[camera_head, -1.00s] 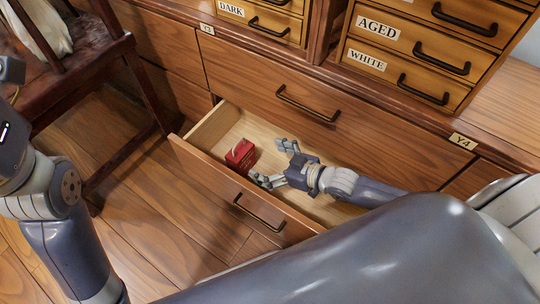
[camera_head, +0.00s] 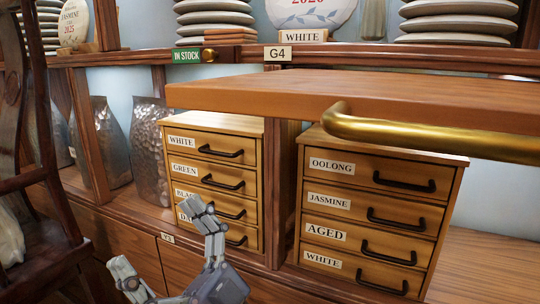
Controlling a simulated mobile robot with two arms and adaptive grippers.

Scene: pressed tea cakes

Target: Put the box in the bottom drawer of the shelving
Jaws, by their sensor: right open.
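My right gripper (camera_head: 165,240) is open and empty at the bottom of the head view, its fingers spread and pointing up. It shows in front of the small tea drawers and the wooden front of the shelving (camera_head: 122,234). The red box and the bottom drawer are out of view now. My left gripper is not in view.
A small drawer cabinet (camera_head: 214,125) and a second one labelled Oolong to White (camera_head: 385,152) stand on the ledge. A wooden board with a brass rail (camera_head: 430,135) juts out above them. Metallic bags (camera_head: 152,150) stand left. A dark wooden chair (camera_head: 18,130) is at the left edge.

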